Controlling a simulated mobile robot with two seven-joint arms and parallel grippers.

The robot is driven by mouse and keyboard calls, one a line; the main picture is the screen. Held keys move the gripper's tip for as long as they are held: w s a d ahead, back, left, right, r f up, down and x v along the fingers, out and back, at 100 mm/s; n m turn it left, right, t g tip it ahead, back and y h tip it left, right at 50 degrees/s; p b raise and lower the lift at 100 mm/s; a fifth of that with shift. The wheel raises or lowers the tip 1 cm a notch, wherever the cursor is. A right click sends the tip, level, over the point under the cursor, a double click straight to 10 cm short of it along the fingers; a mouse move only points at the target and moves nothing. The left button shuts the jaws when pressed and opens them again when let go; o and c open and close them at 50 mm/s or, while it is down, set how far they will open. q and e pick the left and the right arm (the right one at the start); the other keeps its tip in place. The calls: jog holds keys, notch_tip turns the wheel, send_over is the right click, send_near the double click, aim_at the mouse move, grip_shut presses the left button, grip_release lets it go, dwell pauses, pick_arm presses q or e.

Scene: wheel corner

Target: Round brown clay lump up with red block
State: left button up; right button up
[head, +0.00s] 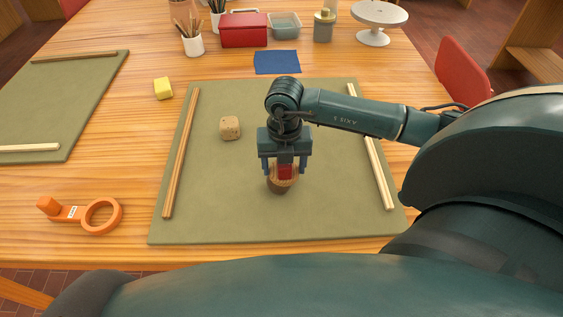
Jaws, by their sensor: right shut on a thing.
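The brown clay lump (280,185) sits on the green mat (240,220), right of its middle. My right gripper (285,168) comes down from above and is shut on the red block (285,172). The red block is at the top of the brown lump and appears to touch it. The gripper fingers hide part of the block and the lump's upper side. A second, tan lump (230,128) with a squarish shape lies on the mat to the upper left. My left gripper is not in view.
Wooden strips lie along the mat's left (181,150) and right (372,150) sides. An orange ring tool (100,214) and a yellow block (163,88) lie to the left. A blue cloth (277,62), a red box (243,30) and a turntable (382,15) are behind. The mat's front is clear.

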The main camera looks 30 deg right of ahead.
jog(key=shift+w, duration=0.15)
jog(key=shift+w+d+f+b, duration=0.1)
jog(key=shift+w+d+b, duration=0.2)
jog(key=shift+w+b, duration=0.1)
jog(key=shift+w+a, duration=0.1)
jog(key=shift+w+a, duration=0.15)
jog(key=shift+w, duration=0.2)
jog(key=shift+w+a, duration=0.1)
jog(key=shift+a, duration=0.1)
jog(key=shift+a, duration=0.5)
